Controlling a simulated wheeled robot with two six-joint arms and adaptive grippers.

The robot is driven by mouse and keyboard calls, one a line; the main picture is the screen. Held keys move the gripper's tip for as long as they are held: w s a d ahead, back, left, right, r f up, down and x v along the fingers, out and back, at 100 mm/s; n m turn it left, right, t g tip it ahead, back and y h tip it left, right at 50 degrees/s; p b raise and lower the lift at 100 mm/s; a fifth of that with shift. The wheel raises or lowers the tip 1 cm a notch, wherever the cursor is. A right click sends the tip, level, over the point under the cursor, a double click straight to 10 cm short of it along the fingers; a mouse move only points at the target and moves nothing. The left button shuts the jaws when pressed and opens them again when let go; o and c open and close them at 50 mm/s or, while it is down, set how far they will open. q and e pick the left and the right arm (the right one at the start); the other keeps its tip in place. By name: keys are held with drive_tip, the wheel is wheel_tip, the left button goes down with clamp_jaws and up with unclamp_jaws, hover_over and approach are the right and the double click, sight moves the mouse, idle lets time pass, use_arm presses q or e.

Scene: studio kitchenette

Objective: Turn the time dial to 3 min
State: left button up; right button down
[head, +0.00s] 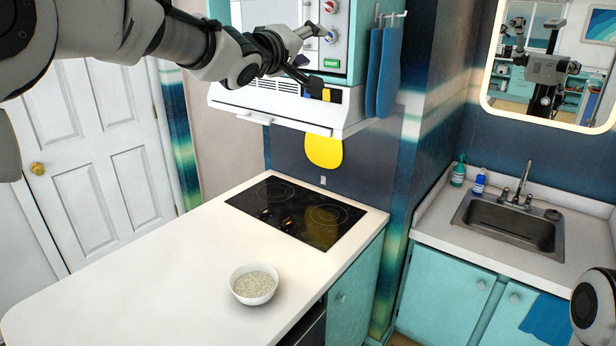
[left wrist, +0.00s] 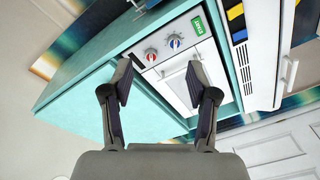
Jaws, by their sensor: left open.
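The microwave (head: 265,14) is a white-fronted unit in a teal housing above the counter. Its panel has a red dial (head: 330,7) above a blue dial (head: 331,37) and a green button (head: 331,63). The red dial (left wrist: 151,54), the blue dial (left wrist: 174,41) and the green button (left wrist: 198,25) also show in the left wrist view. I cannot read which dial is for time, or its setting. My left gripper (head: 318,60) is open and empty in front of the panel, apart from the dials. In the left wrist view, the dials lie beyond its open fingers (left wrist: 160,85). My right gripper is out of view.
A white hood (head: 225,100) juts out below the microwave. Blue towels (head: 383,75) hang to its right. A black cooktop (head: 290,212) and a bowl (head: 254,285) are on the white counter (head: 130,270). The sink (head: 510,227) is at the right.

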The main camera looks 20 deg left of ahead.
use_arm(q)
drive_tip(key=w+f+g, duration=0.2)
drive_tip(key=w+f, duration=0.3)
drive_tip(key=f, duration=0.7)
drive_tip(key=s+f+m+g+y, duration=0.1)
drive_tip(key=s+f+g, duration=0.3)
drive_tip(key=f, duration=1.2)
drive_tip(key=s+f+m+g, duration=0.2)
drive_tip(key=s+f, duration=0.4)
drive_tip(key=f, duration=1)
drive_tip(key=s+a+f+m+g+y, duration=0.2)
drive_tip(key=s+f+g, duration=0.3)
drive_tip(key=s+f, duration=1.6)
drive_tip(key=s+f+m+g, duration=0.1)
drive_tip(key=s+f+g, duration=0.15)
drive_tip(key=s, duration=0.65)
drive_tip(key=s+f+m+g, duration=0.2)
drive_tip(key=s+f, duration=0.1)
drive_tip(key=s, duration=0.6)
wheel_tip(320, 180, down, 11)
drive_tip(key=s+a+y+b, duration=0.1)
drive_tip(key=b, duration=1)
drive_tip(key=shift+f, duration=0.2)
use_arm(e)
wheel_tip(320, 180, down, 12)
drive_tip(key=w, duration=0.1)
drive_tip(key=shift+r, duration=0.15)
